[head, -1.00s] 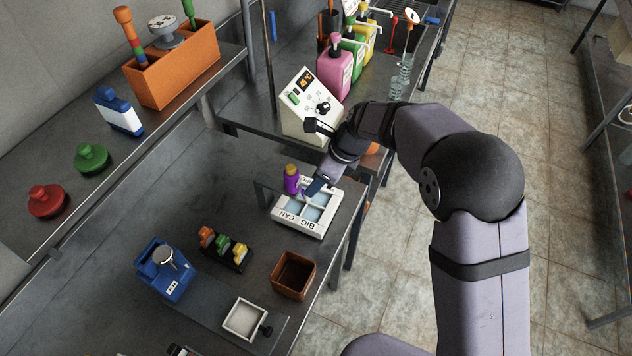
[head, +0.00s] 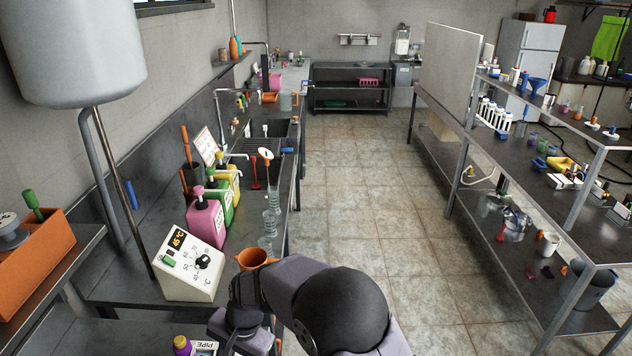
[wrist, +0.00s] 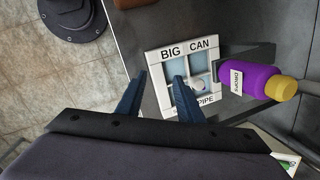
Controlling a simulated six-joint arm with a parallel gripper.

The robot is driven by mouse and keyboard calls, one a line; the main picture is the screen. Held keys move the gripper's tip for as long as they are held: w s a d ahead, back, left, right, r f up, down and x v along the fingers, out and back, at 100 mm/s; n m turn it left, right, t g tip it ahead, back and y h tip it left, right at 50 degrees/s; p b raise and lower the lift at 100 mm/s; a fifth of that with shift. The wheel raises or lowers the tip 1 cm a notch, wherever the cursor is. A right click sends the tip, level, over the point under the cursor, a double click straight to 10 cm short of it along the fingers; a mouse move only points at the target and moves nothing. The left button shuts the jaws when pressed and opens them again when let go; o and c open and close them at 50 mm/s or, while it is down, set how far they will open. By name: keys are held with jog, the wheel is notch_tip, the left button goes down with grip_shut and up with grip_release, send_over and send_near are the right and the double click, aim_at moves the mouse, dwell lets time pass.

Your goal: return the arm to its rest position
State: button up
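My gripper (wrist: 160,80) shows in the wrist view as two dark blue fingers standing apart, with nothing held between them. It is over the near side of a white compartment tray (wrist: 160,59) marked BIG, CAN and PIPE. A small whitish round object (wrist: 198,84) shows in one of its compartments. A purple bottle with a yellow cap (wrist: 248,82) lies across the picture to the right of the tray. In the head view the bottle (head: 182,345) is at the bottom edge, beside my bent arm. My fingertips are hidden there.
A white control box (head: 190,265) with a dial stands left of my arm. An orange pot (head: 254,258) is just behind the arm. Pink, green and yellow pump bottles stand beyond. The tiled aisle (head: 365,180) is clear; a shelf rack (head: 590,200) lines the right.

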jog(key=s+d+f+n+g+h, duration=0.1)
jog(key=s+d+n+h, duration=0.1)
jog(key=s+d+n, duration=0.45)
jog(key=s+d+f+n+g+h, duration=0.1)
jog(key=s+d+n, duration=0.25)
jog(key=d, duration=0.55)
jog(key=s+d+r+m+t, duration=0.1)
jog(key=d+r, duration=0.3)
jog(key=d, duration=0.4)
jog(key=s+d+r+m+t, duration=0.1)
jog(key=d+r+m, duration=0.3)
jog(key=d, duration=0.5)
jog(key=shift+s+d+m+t, duration=0.2)
jog(key=shift+d+m+t, duration=0.1)
